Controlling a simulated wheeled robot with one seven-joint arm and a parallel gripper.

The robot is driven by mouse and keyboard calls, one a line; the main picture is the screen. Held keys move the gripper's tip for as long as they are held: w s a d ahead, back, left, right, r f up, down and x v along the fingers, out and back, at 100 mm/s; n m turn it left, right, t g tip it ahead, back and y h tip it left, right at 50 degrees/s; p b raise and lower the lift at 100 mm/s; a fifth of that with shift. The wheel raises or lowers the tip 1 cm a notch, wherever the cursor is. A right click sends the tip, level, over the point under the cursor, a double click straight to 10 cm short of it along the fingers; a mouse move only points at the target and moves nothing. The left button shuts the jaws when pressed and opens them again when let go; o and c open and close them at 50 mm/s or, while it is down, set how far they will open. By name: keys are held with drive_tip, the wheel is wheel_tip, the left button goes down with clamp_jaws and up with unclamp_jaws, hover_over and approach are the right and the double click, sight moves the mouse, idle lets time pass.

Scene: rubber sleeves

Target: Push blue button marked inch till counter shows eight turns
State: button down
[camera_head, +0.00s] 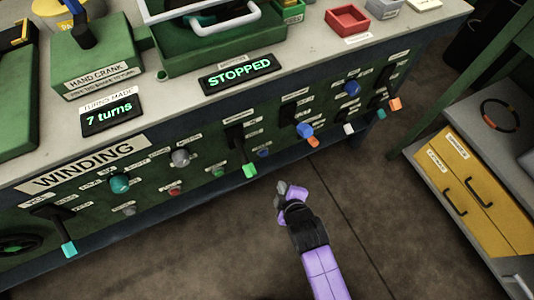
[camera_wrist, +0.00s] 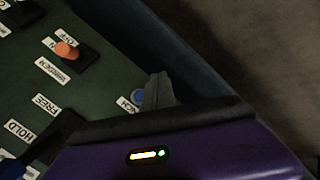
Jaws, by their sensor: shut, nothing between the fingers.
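The turns counter (camera_head: 109,116) on the bench top reads "7 turns". A small blue button (camera_head: 263,153) sits low on the green front panel, right of a green-tipped lever. In the wrist view a blue button (camera_wrist: 138,96) shows beside a partly hidden label ending in "CH". My gripper (camera_head: 284,190) is shut and empty, in front of the panel and below right of the button in the head view. Its fingertips (camera_wrist: 158,92) are just right of the button in the wrist view and cover its edge; I cannot tell whether they touch.
A display (camera_head: 240,72) reads "STOPPED". An orange knob (camera_wrist: 66,50) shows in the wrist view. A yellow drawer unit (camera_head: 475,190) stands right, across open floor.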

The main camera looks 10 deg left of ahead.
sight(264, 154)
drive_tip(key=w+a+b, duration=0.4)
drive_tip(key=w+a, duration=0.1)
drive_tip(key=w, duration=0.2)
idle(0.4)
drive_tip(key=shift+w+a, duration=0.15)
drive_tip(key=shift+w, duration=0.1)
idle(1.7)
drive_tip(key=shift+w+a, duration=0.15)
drive_tip(key=shift+w, duration=0.05)
drive_tip(key=shift+w+a, duration=0.2)
drive_tip(key=shift+w, duration=0.1)
idle(1.0)
drive_tip(key=shift+s+d, duration=0.1)
drive_tip(key=shift+s+d+p, duration=0.35)
drive_tip(key=shift+s+p, duration=0.2)
drive_tip(key=shift+p, duration=0.1)
